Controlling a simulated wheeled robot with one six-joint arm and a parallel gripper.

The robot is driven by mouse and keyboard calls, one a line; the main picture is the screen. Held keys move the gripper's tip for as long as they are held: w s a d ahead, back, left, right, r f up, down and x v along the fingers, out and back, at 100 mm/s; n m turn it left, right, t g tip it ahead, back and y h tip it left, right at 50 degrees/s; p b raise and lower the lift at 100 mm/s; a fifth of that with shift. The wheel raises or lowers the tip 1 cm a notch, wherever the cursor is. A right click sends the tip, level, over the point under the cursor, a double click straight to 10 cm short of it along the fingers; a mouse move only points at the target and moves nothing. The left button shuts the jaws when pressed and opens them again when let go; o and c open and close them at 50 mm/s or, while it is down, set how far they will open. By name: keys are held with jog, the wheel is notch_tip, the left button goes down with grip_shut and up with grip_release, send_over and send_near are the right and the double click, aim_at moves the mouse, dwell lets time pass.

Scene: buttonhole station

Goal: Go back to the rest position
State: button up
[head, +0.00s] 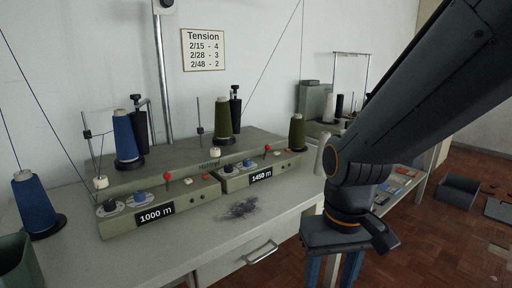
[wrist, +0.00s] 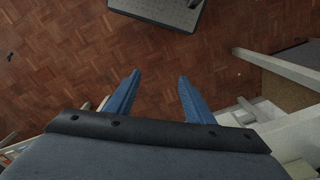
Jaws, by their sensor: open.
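My gripper (wrist: 158,88) shows in the wrist view with its two blue fingers spread apart and nothing between them. It points down over the wooden floor (wrist: 130,55). In the head view my gripper (head: 334,272) hangs at the lower right, in front of the table's right end and clear of the winding machine. Its fingertips are cut off by the bottom edge there.
The table (head: 190,240) carries a winder (head: 200,165) with blue cones (head: 125,138) and green cones (head: 223,115). Grey lint (head: 238,209) lies on the tabletop. A drawer handle (head: 262,252) sticks out in front. A grey bin (head: 458,192) stands on open floor at right.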

jog(key=d+r+m+p, duration=0.1)
jog(key=d+r+p, duration=0.4)
jog(key=p, duration=0.3)
jog(key=shift+s+d+r+m+p, duration=0.3)
jog(key=shift+s+d+r+p, duration=0.05)
jog(key=shift+s+p, duration=0.05)
dwell(0.4)
